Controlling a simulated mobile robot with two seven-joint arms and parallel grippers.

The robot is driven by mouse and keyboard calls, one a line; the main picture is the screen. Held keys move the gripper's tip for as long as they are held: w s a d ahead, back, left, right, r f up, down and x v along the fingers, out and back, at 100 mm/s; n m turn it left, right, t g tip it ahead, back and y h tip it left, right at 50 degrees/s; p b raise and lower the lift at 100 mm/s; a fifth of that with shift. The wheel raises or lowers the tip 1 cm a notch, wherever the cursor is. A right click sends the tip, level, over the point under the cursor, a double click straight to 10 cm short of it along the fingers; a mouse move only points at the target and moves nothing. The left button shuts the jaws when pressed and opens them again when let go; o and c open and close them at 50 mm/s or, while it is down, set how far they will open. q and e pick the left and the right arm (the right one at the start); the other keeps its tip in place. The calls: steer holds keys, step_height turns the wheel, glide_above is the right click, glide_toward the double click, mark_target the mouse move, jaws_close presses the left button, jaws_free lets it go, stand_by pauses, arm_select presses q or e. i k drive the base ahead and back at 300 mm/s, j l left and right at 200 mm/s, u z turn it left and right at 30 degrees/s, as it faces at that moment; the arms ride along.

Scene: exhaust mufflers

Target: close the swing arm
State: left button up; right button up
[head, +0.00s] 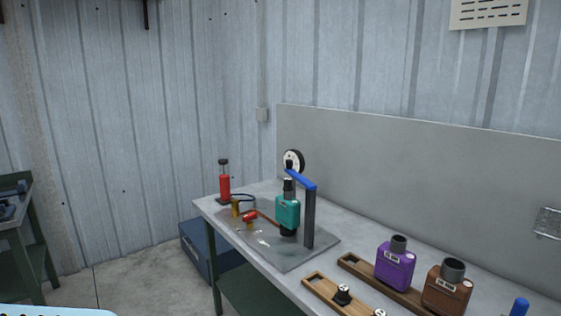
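The swing arm (302,179) is a blue bar on top of a dark upright post (309,220). The post stands on a grey base plate (292,262) on the workbench. The arm reaches left and back from the post, and its far end is near the top of a teal muffler (288,211). The muffler stands upright on the plate with a dark pipe on top. I cannot tell whether the arm touches that pipe. Neither of my grippers is in view.
A red valve handle (249,216) and a red bottle (224,182) are left of the muffler. A round gauge (293,161) is behind. Purple (395,265) and brown (446,290) mufflers stand at right, near wooden racks (340,297). A blue box (196,250) is on the floor.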

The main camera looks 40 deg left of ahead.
mark_target(289, 169)
steer(key=i+j, duration=0.1)
steer(key=j, duration=0.3)
steer(key=i+j, duration=0.1)
steer(key=j, duration=0.35)
steer(key=i+j+u, duration=0.1)
steer(key=j, duration=0.3)
steer(key=i+j, duration=0.15)
steer(key=j, duration=0.25)
